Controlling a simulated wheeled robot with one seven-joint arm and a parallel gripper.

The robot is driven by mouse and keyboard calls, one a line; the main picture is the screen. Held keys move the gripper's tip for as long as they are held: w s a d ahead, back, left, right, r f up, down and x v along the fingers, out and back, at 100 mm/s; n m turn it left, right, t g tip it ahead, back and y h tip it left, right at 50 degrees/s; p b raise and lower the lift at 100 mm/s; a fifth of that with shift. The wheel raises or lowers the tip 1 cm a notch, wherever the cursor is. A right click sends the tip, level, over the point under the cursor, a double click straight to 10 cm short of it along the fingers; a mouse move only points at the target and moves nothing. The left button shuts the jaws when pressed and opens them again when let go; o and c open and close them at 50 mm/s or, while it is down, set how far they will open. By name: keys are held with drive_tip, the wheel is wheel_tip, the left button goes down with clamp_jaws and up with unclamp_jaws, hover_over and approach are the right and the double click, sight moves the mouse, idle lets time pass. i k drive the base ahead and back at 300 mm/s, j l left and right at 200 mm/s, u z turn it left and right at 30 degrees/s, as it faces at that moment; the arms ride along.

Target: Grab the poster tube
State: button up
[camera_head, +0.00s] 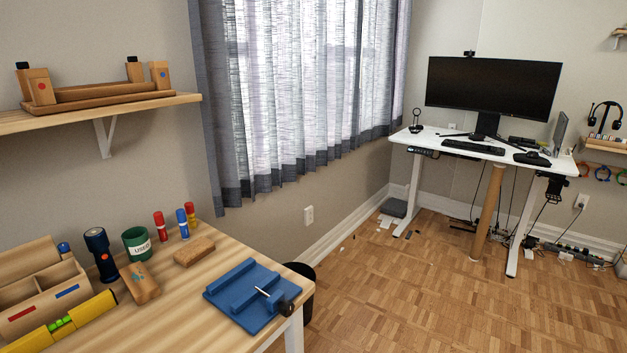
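The poster tube (488,214) is a long brown cylinder in the head view, right of centre. It stands on the floor, tilted slightly, with its top at the front edge of the white standing desk (428,141). Its foot rests on the parquet in front of the desk, between the two desk legs. I cannot tell whether its top touches the desk edge. My gripper is not in view.
The desk carries a monitor (492,88) and keyboard (473,147). Cables and a power strip (575,250) lie behind it. A wooden workbench (188,284) with tools fills the lower left; a black bin (305,287) stands beside it. Parquet floor (400,290) before the desk is mostly clear.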

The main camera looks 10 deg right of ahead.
sight(496, 178)
drive_tip(key=i+l+z, duration=0.15)
drive_tip(key=i+z, duration=0.25)
drive_tip(key=i, duration=0.25)
drive_tip(key=i+z, duration=0.35)
drive_tip(key=i, duration=0.35)
drive_tip(key=i+j+z, duration=0.25)
drive_tip(key=i+z, duration=0.15)
drive_tip(key=i, duration=1.2)
drive_tip(key=i+l, duration=0.1)
drive_tip(key=i, duration=0.9)
drive_tip(key=i+j, duration=0.1)
drive_tip(key=i, duration=0.3)
drive_tip(key=i+j+u, duration=0.1)
drive_tip(key=i, duration=0.35)
